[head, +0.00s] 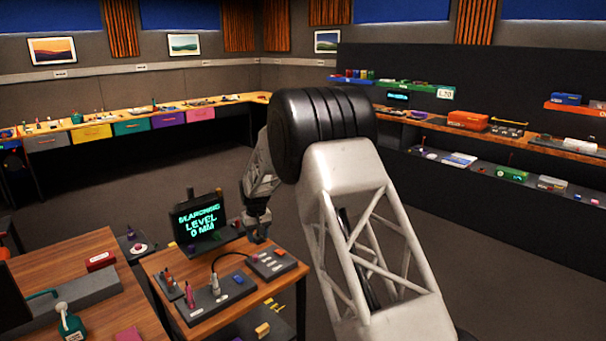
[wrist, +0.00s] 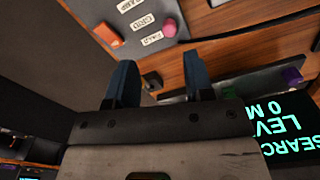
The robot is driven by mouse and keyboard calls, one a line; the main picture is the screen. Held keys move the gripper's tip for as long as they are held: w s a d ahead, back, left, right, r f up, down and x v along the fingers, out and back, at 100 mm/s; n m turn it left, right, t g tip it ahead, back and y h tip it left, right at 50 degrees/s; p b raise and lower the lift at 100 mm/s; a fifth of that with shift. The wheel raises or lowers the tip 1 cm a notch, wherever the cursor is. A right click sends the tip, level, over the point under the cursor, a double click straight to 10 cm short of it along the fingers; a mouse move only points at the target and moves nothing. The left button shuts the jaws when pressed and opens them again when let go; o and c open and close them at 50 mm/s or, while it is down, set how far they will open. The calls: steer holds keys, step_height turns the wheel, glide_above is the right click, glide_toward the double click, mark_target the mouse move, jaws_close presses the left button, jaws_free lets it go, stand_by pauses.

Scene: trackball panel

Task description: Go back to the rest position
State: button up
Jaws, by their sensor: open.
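My gripper (head: 257,232) hangs over the back edge of the small wooden table in the head view, close to the right of the screen. In the wrist view my gripper (wrist: 160,80) shows two blue fingers, spread apart with nothing between them. A dark panel (wrist: 128,48) with white labels, an orange button (wrist: 108,35) and a pink ball (wrist: 170,28) lies beyond the fingertips, apart from them. The same panel (head: 272,262) sits at the table's right in the head view. The screen (head: 199,219) shows green text with "LEVEL 0 MM".
A dark tray (head: 213,302) with upright tools stands on the small table (head: 170,262), left of the panel. A cable joins it to the panel. A wooden desk (head: 95,255) stands at left. Benches line the back wall and right side. The floor between is clear.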

steer(key=s+d+r+m+t, duration=0.1)
steer(key=s+d+r+m, duration=0.2)
steer(key=s+d+r, duration=2.25)
steer(key=s+d+m, duration=0.1)
steer(key=s+d, duration=0.3)
steer(key=s, duration=0.8)
steer(key=s+d+f+m+t, duration=0.1)
steer(key=s+d, duration=0.3)
steer(key=s, duration=0.8)
steer(key=s+d+f+m, duration=0.1)
steer(key=s+d, duration=0.4)
steer(key=s, duration=0.7)
steer(key=shift+s+t, duration=0.3)
steer(key=shift+s, duration=0.05)
